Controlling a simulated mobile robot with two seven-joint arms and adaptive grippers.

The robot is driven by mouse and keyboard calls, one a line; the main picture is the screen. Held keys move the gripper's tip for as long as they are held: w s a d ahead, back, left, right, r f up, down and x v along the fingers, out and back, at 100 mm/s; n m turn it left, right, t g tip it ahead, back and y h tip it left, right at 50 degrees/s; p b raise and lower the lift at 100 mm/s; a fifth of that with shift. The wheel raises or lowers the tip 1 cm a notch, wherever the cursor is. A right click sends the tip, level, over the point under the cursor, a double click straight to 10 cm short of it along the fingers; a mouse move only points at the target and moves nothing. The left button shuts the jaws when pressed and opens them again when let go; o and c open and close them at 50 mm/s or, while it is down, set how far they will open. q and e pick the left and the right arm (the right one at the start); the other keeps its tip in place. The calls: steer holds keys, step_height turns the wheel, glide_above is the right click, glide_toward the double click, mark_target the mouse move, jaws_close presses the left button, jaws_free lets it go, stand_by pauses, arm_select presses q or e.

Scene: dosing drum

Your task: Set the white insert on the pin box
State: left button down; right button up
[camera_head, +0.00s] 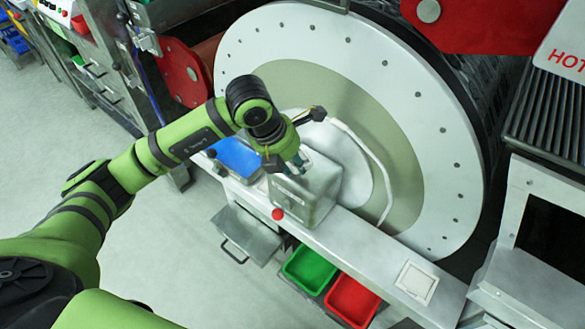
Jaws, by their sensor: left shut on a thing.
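My left gripper (296,166) reaches in from the left and points down at the top of a grey metal box (311,190). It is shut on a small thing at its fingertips. The fingers mostly hide that thing, so I cannot tell whether it is the white insert or whether it touches the box. The grey box stands on the metal ledge in front of the drum and has a pale label and a red knob (278,214) on its front. A flat white square plate (416,282) lies on the ledge to the right. My right gripper is out of view.
The big round drum face (400,150) rises close behind the box, with a pale curved tube (372,158) in front of it. A blue tray (236,157) sits left of the box. Green (309,268) and red (351,300) bins are below the ledge (372,240), which is clear between box and plate.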

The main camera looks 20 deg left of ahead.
mark_target(292, 170)
arm_select(q)
step_height(292, 170, down, 3)
steer(key=shift+f+p, duration=0.1)
steer(key=shift+p, duration=0.35)
steer(key=shift+f, duration=0.1)
steer(key=shift+f, duration=0.1)
steer(key=c, duration=1.1)
jaws_free()
steer(key=shift+o, duration=0.2)
